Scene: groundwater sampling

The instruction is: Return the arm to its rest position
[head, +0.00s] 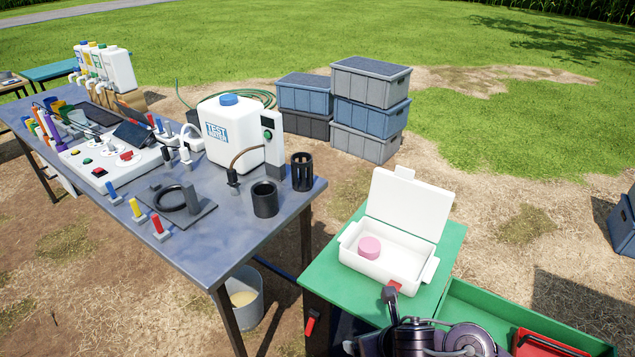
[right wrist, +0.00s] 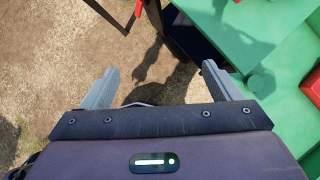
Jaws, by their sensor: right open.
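My right gripper (right wrist: 160,82) is open in the right wrist view, with two grey fingers apart and nothing between them. It hangs over bare ground beside the green cart. In the head view, dark links of my right arm (head: 430,340) show at the bottom edge, in front of the green cart (head: 340,280). My left arm and gripper are not in view.
An open white case (head: 400,262) with a pink round piece (head: 369,247) stands on the cart. A red item (head: 545,345) lies in the green tray. Left is a grey table (head: 225,235) with a white jug (head: 228,135), black holders and control panel. Stacked crates (head: 370,110) stand behind.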

